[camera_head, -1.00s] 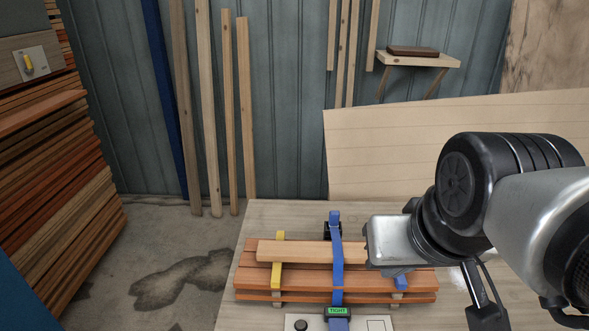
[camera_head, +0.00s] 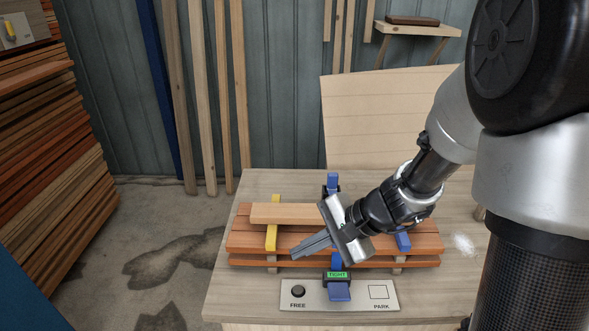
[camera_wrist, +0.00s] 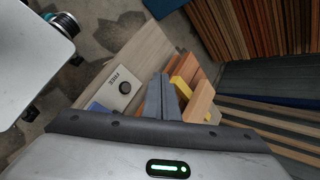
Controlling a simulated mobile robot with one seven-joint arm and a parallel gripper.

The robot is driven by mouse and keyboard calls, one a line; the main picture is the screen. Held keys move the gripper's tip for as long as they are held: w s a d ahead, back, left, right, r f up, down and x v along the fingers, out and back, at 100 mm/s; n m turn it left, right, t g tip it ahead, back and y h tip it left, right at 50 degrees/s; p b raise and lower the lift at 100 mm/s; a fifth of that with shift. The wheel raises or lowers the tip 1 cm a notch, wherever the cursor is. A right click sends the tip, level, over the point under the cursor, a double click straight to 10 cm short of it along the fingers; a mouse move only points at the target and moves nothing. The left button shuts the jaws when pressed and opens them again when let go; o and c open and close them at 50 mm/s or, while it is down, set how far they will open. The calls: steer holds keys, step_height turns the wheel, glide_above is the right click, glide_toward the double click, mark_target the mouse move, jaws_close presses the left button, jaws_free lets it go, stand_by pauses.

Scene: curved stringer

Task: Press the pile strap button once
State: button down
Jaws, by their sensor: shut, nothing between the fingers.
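A grey panel (camera_head: 344,299) lies at the front of the bench. It has a round black button (camera_head: 298,291) labelled FREE at its left and an outlined square labelled PARK at its right. A blue strap (camera_head: 340,293) with a green TIGHT display (camera_head: 338,275) crosses the pile of orange-brown boards (camera_head: 420,243). My gripper (camera_head: 297,251) is shut and empty, over the front of the pile, pointing left, behind and above the button. In the wrist view the button (camera_wrist: 125,88) is left of the shut fingertips (camera_wrist: 163,77). My gripper hides part of the strap.
A blue clamp piece (camera_head: 402,241) sits at the right. The bench (camera_head: 232,298) is clear left of the panel. A tall lumber stack (camera_head: 70,190) stands at far left.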

steer(key=f+m, duration=0.1)
steer(key=w+f, duration=0.1)
steer(key=f, duration=0.1)
steer(key=w+f+m, duration=0.1)
steer(key=f, duration=0.1)
steer(key=shift+w+d+f+m+t+b, duration=0.2)
steer(key=shift+w+d+m+t+b, duration=0.05)
steer(key=shift+m+t+b, duration=0.05)
steer(key=b, duration=0.6)
glide_above(303, 291)
step_height(303, 291, down, 8)
steer(key=shift+r, duration=0.1)
steer(key=shift+f+b, duration=0.5)
steer(key=shift+b, duration=0.15)
steer(key=shift+f, duration=0.1)
stand_by(0.9)
steer(key=shift+f+b, duration=0.3)
steer(key=shift+b, duration=0.35)
